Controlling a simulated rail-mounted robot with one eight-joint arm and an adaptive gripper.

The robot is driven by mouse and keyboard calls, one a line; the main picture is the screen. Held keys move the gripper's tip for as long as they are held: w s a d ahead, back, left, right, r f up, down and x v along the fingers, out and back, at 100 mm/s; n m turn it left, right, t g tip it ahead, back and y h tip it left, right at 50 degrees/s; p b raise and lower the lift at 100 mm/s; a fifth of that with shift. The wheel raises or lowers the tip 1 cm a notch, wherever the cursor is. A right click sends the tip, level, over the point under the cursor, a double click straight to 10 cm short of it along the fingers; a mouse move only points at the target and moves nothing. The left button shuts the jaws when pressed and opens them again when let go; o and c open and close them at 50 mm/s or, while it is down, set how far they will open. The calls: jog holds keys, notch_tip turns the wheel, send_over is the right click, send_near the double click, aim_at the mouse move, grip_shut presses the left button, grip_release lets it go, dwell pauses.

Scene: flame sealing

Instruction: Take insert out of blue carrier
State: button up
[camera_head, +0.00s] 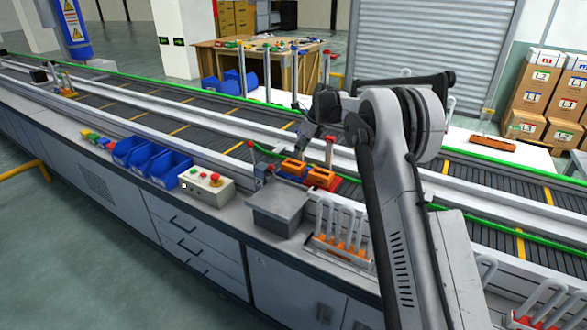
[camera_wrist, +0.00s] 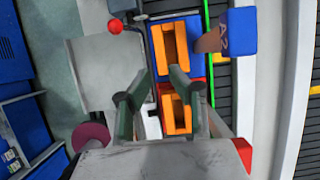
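Two orange inserts sit side by side at the conveyor's near edge. In the head view, one insert (camera_head: 292,166) is in the blue carrier (camera_head: 290,178). The other insert (camera_head: 321,177) is in the red carrier (camera_head: 322,188). The wrist view shows the upper insert (camera_wrist: 168,46) in the blue carrier and the lower insert (camera_wrist: 176,110) in the red one. My gripper (camera_wrist: 153,82) is above them with its two fingers apart and nothing between them. In the wrist view, its right finger partly covers the area between the inserts.
A grey plate (camera_head: 279,204) and a control box (camera_head: 206,186) with a red button stand on the near bench. Blue bins (camera_head: 150,160) are to the left. A rack (camera_head: 340,247) with white loops is to the right. Red-topped posts (camera_head: 329,142) rise beside the carriers.

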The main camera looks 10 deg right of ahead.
aim_at(291, 166)
jog(key=shift+p+x, duration=0.6)
jog(key=shift+x, duration=4)
jog(key=shift+w+a+r, duration=0.1)
jog(key=shift+w, duration=0.05)
grip_shut()
